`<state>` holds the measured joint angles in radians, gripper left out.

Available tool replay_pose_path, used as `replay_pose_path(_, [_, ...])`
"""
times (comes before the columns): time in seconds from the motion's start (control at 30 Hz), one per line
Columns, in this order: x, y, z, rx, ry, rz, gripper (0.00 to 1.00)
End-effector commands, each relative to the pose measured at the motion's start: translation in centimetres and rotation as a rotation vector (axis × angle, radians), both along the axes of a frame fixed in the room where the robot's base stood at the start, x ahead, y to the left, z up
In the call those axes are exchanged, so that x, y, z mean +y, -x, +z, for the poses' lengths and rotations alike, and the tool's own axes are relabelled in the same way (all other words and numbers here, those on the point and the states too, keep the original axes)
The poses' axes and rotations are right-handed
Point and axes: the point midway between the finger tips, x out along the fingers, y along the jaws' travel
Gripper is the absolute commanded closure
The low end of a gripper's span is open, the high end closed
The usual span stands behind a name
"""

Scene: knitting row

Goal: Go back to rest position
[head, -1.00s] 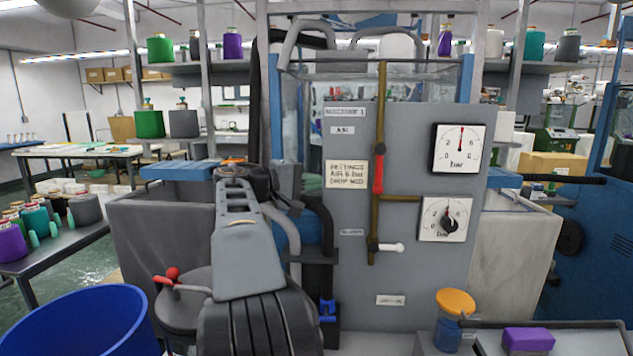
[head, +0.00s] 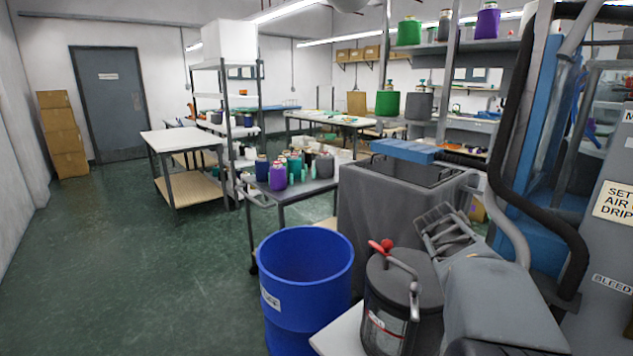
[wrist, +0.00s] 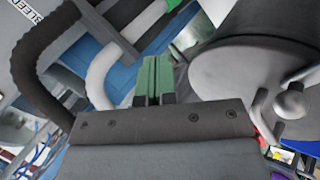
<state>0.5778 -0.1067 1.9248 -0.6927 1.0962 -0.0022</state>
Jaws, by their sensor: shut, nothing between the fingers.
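My gripper (wrist: 153,78) shows in the wrist view with its two green-faced fingers pressed together and nothing between them. A round grey lid (wrist: 235,75) is close on its right, and dark and pale hoses curve past on its left. In the head view my folded arm is at the lower right, beside the lidded grey canister (head: 402,300) with a red knob. I cannot make out the fingertips there.
A blue barrel (head: 305,325) stands left of the canister. Behind are a large grey bin (head: 375,210) and a cart (head: 307,190) with several thread cones. The hosed machine (head: 605,240) stands at the right. Green floor at the left is clear toward a grey door (head: 108,100).

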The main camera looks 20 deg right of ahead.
Motion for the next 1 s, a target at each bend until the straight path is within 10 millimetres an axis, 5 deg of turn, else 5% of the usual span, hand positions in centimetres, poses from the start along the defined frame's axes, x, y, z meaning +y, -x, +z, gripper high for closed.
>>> replay_pose_path(0.03, [4.0, -0.7, 0.1, -0.057, -0.097, 0.050, 1.00])
replay_pose_path(0.2, [16.1, -0.9, -1.6, -0.209, -0.394, 0.162, 1.00])
replay_pose_path(0.4, [26.0, 1.7, -0.8, -0.272, -0.613, 0.273, 1.00])
replay_pose_path(0.6, [29.4, 2.7, 1.6, -0.279, -0.637, 0.398, 1.00])
replay_pose_path(1.0, [29.9, 2.7, 1.8, -0.275, -0.637, 0.424, 1.00])
